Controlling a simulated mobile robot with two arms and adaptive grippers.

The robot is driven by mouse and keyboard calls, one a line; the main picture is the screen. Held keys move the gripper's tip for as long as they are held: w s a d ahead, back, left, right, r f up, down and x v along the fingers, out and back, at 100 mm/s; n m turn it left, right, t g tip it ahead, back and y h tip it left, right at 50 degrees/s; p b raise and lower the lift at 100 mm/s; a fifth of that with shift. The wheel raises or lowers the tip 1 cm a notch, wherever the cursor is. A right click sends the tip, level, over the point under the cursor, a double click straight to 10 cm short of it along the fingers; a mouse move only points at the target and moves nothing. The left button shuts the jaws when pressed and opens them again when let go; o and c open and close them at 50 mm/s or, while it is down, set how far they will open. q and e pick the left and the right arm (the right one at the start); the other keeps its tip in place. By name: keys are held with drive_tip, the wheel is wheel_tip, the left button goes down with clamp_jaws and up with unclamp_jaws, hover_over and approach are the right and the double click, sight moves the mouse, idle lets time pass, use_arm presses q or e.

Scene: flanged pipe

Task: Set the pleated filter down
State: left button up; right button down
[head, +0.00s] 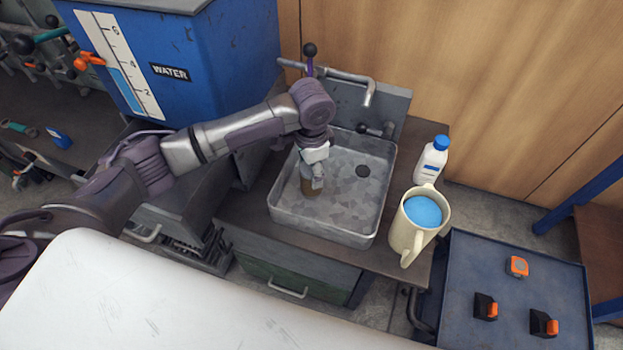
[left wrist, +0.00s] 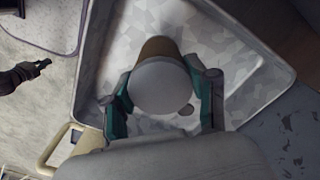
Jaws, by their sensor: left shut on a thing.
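The pleated filter (left wrist: 162,86) is a short cylinder with a round pale grey end and a brown side. My left gripper (head: 313,182) is shut on it, with one teal-and-grey finger on each side in the left wrist view.
A tap (head: 345,76) and its levers stand behind the sink. A cream jug (head: 437,215) with blue liquid and a white bottle (head: 431,161) stand right of it. A blue water tank (head: 215,60) is at the back left. The sink floor around the drain is bare.

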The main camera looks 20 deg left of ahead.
use_arm(q)
drive_tip(key=shift+w+f, duration=0.15)
drive_tip(key=shift+f, duration=1.95)
drive_tip(key=shift+f, duration=0.1)
drive_tip(key=o, duration=1.2)
drive_tip(key=shift+o, duration=0.2)
drive_tip(key=shift+r, duration=0.35)
wheel_tip(320, 180, up, 12)
drive_tip(key=shift+f+p, duration=0.2)
drive_tip(key=shift+p, duration=0.2)
